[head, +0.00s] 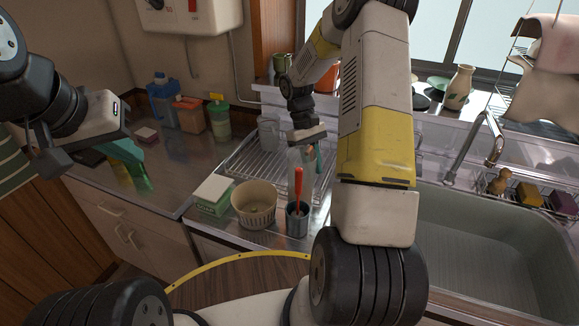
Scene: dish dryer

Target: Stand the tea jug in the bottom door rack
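I cannot make out a tea jug for certain. A pale, see-through upright vessel (302,175) stands or hangs below my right gripper, partly hidden by my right arm. My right gripper (307,147) points down over the drying rack, right at the top of this vessel; whether its fingers are closed on it is too small to tell. My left gripper (82,150) is at the left, above the counter, with a green object (132,165) just beside and below it. Its finger gap is not clear. No door rack shows in this view.
A wire drying rack (240,158) lies on the counter. In front stand a green-and-white box (213,194), a ribbed bowl (254,203) and a dark cup (297,220) with a red-handled utensil. The sink (490,235) is at the right.

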